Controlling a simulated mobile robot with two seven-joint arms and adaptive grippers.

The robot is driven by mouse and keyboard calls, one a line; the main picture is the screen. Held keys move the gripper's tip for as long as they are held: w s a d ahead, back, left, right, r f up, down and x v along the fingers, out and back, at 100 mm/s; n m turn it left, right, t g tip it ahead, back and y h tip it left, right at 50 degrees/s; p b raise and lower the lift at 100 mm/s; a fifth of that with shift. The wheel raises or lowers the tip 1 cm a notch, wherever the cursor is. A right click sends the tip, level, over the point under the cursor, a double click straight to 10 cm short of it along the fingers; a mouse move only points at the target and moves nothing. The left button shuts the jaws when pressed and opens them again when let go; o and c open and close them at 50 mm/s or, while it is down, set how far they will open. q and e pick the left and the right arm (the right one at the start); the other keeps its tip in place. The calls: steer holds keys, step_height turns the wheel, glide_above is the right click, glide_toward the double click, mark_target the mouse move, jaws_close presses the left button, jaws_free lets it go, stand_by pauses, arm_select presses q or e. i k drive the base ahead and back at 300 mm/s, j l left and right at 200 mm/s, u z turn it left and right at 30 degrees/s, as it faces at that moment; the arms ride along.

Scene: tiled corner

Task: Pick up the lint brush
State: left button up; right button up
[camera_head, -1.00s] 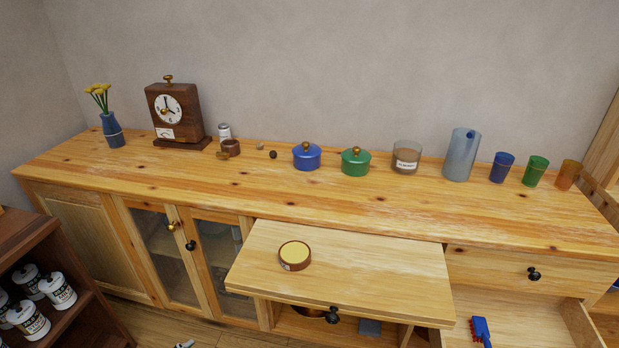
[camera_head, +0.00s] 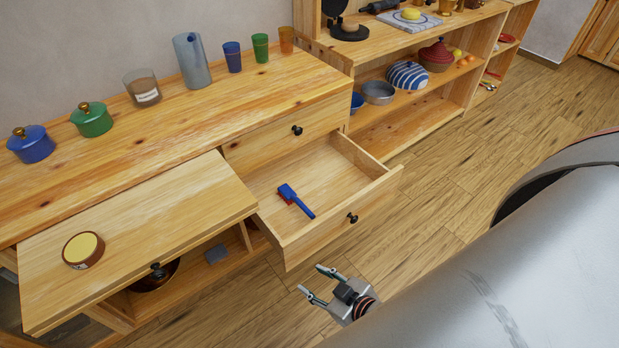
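The lint brush (camera_head: 297,201), blue with a little red at its head, lies in an open wooden drawer (camera_head: 330,238). Its handle points toward the lower right, toward the drawer front. My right gripper (camera_head: 314,281) is low in the picture, outside the drawer and in front of it, apart from the brush. Its two fingers are spread and nothing is between them. My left gripper is not in view.
A pull-out board (camera_head: 150,225) with a round yellow-topped tin (camera_head: 83,250) juts out left of the drawer. A black knob (camera_head: 352,217) sticks out of the drawer front. Shelves with bowls (camera_head: 408,76) stand behind right. The wooden floor (camera_head: 440,190) right of the drawer is clear.

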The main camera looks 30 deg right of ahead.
mark_target(288, 195)
steer(key=l+z, duration=0.1)
steer(key=z, duration=0.65)
steer(key=k+l+u, duration=0.1)
steer(key=l+u, duration=0.4)
steer(key=l, duration=2.35)
steer(key=i+l, duration=0.45)
steer(key=u, duration=0.05)
